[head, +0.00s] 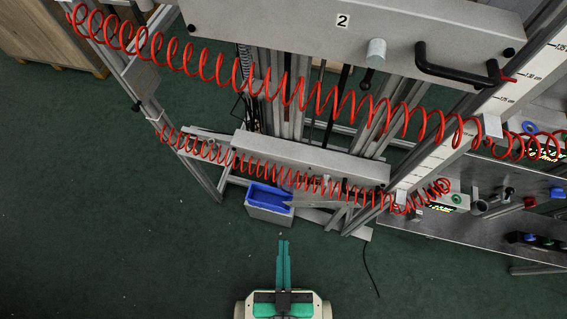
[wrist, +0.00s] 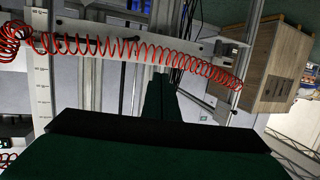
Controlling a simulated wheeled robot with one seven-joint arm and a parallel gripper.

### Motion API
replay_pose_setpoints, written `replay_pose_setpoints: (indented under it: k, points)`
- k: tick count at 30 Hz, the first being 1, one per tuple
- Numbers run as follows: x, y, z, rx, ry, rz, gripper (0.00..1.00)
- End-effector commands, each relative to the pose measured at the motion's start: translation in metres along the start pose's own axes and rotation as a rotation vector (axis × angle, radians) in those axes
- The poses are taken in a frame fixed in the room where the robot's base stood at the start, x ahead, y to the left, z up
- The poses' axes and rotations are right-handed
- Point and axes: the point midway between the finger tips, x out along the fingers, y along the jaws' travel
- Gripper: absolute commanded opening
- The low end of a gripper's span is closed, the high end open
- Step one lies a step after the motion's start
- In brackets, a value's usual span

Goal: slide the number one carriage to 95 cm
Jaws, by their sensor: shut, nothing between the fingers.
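A grey carriage beam marked 2 (head: 300,22) spans the frame at the top of the head view, with a black handle (head: 455,68) and a light grey knob (head: 376,50). A lower grey beam (head: 300,155) crosses the frame beneath it; no number on it can be read. A pale post with a scale (head: 440,150) stands at the right, its figures too small to read surely. My gripper (head: 283,243), with green fingers, is shut and empty, in front of and apart from the frame. The wrist view shows its fingers (wrist: 165,84), a grey beam (wrist: 125,45) and the scale post (wrist: 42,90).
Red coiled hoses (head: 300,98) hang across both beams. A grey bin with a blue inside (head: 268,203) stands on the floor beyond my gripper. A control bench (head: 500,215) is at right, a wooden crate (head: 45,35) at top left. The green floor at left is clear.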

Motion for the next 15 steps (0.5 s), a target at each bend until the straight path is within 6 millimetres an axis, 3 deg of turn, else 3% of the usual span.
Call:
replay_pose_setpoints:
  k: [13,14,15]
  points:
    - [0.0,0.0,0.0,0.0,0.0,0.0,0.0]
    - [0.0,0.0,0.0,0.0,0.0,0.0,0.02]
    - [0.0,0.0,0.0,0.0,0.0,0.0,0.12]
